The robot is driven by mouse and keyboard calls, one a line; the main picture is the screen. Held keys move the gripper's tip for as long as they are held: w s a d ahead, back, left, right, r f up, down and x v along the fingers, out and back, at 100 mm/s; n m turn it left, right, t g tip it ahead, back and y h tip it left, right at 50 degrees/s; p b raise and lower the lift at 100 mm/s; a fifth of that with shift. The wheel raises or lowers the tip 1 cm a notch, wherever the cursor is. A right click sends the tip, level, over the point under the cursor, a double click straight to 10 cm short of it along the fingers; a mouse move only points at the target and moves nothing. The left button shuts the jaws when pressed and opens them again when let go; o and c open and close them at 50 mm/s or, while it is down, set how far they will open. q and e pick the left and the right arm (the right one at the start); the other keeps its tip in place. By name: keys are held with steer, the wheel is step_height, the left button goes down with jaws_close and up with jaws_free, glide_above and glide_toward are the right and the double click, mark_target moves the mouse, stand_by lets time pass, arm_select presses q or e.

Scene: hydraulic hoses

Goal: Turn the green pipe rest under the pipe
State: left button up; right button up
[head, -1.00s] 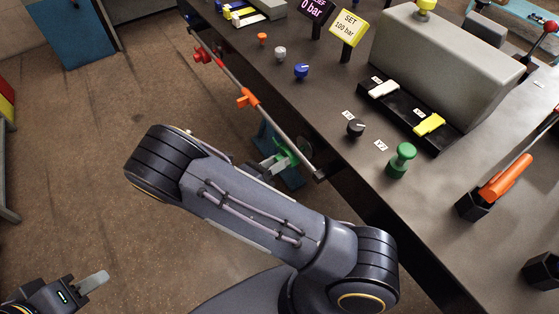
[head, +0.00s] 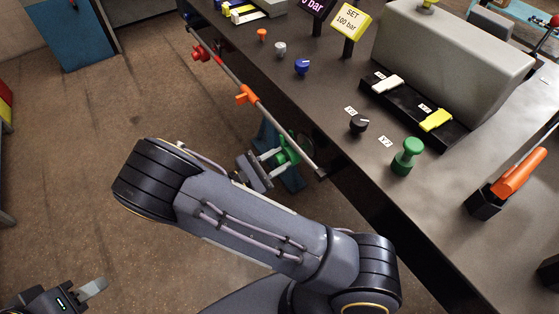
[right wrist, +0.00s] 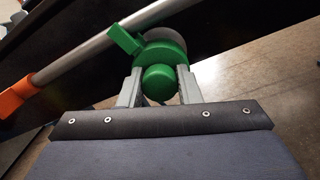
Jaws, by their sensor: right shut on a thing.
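The green pipe rest (head: 288,150) is at the near end of a grey pipe (head: 270,120) along the bench's front side. It also shows in the right wrist view (right wrist: 160,54), with a round green knob and a green tab beside the pipe (right wrist: 90,52). My right gripper (head: 272,160) is shut on the green rest. In the right wrist view its two fingers (right wrist: 158,88) stand on either side of the green knob. My left gripper (head: 92,290) is at the lower left of the head view, far from the rest; only one finger shows clearly.
An orange rest (head: 246,95) and a red rest (head: 200,52) are further along the pipe. The dark bench (head: 340,130) carries knobs, a green handle (head: 407,156) and an orange lever (head: 518,174). The floor to the left is open.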

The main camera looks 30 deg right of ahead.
steer(key=m+b, duration=0.1)
steer(key=m, duration=0.4)
steer(key=shift+b, duration=0.3)
steer(key=shift+g, duration=0.4)
steer(key=o, duration=1)
steer(key=shift+s, duration=0.1)
steer(key=shift+c, duration=0.2)
steer(key=a, duration=0.7)
steer(key=shift+s+a+f, duration=0.2)
steer(key=shift+s+a, duration=0.05)
steer(key=shift+a, duration=0.15)
